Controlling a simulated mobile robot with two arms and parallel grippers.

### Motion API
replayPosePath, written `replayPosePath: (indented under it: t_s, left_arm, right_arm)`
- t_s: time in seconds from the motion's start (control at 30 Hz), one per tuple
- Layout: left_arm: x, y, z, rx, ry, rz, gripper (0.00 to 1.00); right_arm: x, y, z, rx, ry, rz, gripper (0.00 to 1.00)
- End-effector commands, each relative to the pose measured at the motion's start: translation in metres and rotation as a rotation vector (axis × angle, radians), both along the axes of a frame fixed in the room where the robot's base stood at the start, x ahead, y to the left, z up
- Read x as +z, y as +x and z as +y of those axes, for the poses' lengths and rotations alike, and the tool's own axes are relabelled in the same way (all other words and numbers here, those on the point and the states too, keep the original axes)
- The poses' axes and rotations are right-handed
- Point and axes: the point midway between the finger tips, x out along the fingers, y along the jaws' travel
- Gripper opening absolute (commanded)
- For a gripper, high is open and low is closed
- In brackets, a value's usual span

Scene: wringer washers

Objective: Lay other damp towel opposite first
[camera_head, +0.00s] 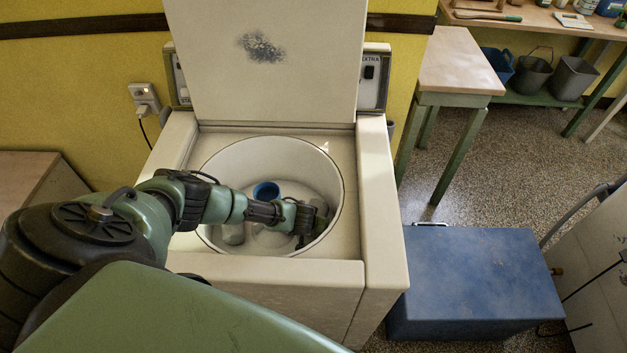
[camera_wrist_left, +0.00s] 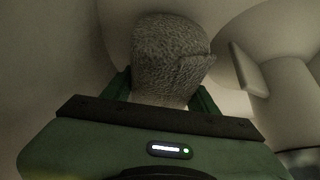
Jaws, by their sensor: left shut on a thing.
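The washer's white tub (camera_head: 325,165) is open, with its lid (camera_head: 270,60) raised. My left arm reaches into it. My left gripper (camera_head: 306,222) is low at the right side of the tub. In the left wrist view, it is shut on a grey, rough-textured towel (camera_wrist_left: 172,52), which stands rolled or folded between the fingers. In the head view the towel is mostly hidden by the gripper. A pale lump (camera_head: 233,233) shows at the left of the tub floor; I cannot tell whether it is a towel or a fin. My right gripper is not in view.
A blue cap or cup (camera_head: 266,190) sits at the tub's centre. A pale fin (camera_wrist_left: 241,68) rises near the towel in the wrist view. A blue chest (camera_head: 480,275) stands right of the washer. A bench (camera_head: 462,62) and buckets (camera_head: 530,73) are behind.

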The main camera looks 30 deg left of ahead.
Motion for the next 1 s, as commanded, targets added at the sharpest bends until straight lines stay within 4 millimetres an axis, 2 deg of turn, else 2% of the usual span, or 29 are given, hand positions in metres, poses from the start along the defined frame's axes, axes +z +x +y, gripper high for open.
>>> replayPosePath:
  t_s: [0.03,0.07,0.13,0.17,0.43,0.57,0.77,1.0]
  left_arm:
    - [0.002,0.002,0.0,0.0,0.0,-0.003,0.0]
    - [0.002,0.002,0.0,0.0,0.0,-0.003,0.61]
    - [0.002,0.002,0.0,0.0,0.0,-0.003,0.81]
    - [0.001,0.001,0.0,0.0,0.0,-0.002,0.84]
    - [-0.001,-0.001,0.0,0.0,0.001,0.002,0.84]
    - [0.004,-0.001,0.0,0.0,0.0,0.002,0.84]
    - [0.034,-0.001,0.001,0.0,-0.001,0.0,0.84]
    - [0.09,0.0,0.0,-0.001,-0.002,-0.003,0.84]
  right_arm:
    - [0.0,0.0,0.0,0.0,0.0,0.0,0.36]
    - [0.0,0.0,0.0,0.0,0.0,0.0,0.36]
    - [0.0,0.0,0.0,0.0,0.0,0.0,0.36]
    - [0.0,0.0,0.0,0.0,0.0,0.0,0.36]
    - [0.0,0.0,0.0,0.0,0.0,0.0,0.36]
    - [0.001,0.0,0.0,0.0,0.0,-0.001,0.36]
    - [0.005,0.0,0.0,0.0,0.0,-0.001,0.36]
    - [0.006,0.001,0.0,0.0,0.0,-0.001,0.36]
